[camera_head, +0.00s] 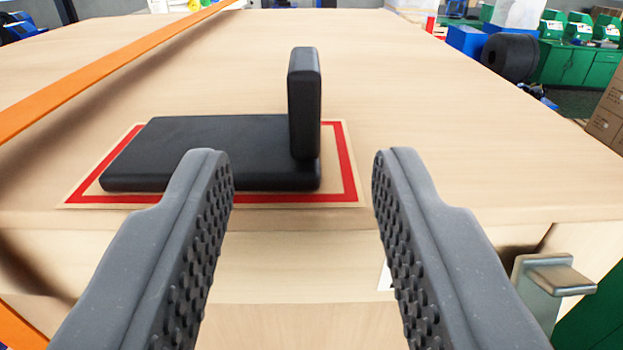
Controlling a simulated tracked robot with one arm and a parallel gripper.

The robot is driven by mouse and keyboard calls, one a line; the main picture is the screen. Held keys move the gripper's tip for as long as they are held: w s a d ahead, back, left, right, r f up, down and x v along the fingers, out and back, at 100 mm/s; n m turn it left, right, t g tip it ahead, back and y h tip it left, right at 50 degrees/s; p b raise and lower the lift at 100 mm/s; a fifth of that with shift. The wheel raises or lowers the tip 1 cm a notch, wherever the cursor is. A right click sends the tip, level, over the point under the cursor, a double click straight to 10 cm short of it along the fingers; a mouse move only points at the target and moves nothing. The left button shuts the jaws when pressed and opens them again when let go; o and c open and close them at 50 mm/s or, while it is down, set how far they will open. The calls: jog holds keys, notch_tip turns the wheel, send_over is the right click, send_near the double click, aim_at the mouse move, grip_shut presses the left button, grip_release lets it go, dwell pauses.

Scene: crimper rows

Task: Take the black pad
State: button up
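The black pad (215,152) lies flat on a red-bordered mat (352,188) near the front edge of the wooden table. A black upright block (305,102) stands at the pad's right end; I cannot tell whether it is part of the pad. My gripper (303,165) is open and empty, its two grey studded fingers spread wide in the foreground. The upright block shows between the fingertips, beyond them. The left finger hides a little of the pad's front area.
An orange bar (110,68) runs along the table's left side. The tabletop (440,120) is clear to the right and behind. A metal bracket (545,285) sits at the front right below the table edge. Green machines and cardboard boxes stand at the far right.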

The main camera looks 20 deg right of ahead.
aim_at(302, 101)
jog(key=p+x, duration=0.2)
jog(key=x, duration=0.2)
jog(key=shift+w+r+p, duration=0.15)
jog(key=shift+w+p, duration=0.1)
jog(key=shift+p, duration=0.15)
jog(key=shift+p+x, duration=1.3)
jog(key=shift+x, duration=1.15)
jog(key=shift+s, duration=0.1)
jog(key=shift+f, duration=0.25)
grip_shut()
jog(key=shift+r, duration=0.15)
jog(key=shift+s+r+p, duration=0.2)
jog(key=shift+r+p, duration=1.65)
jog(key=shift+r, duration=0.55)
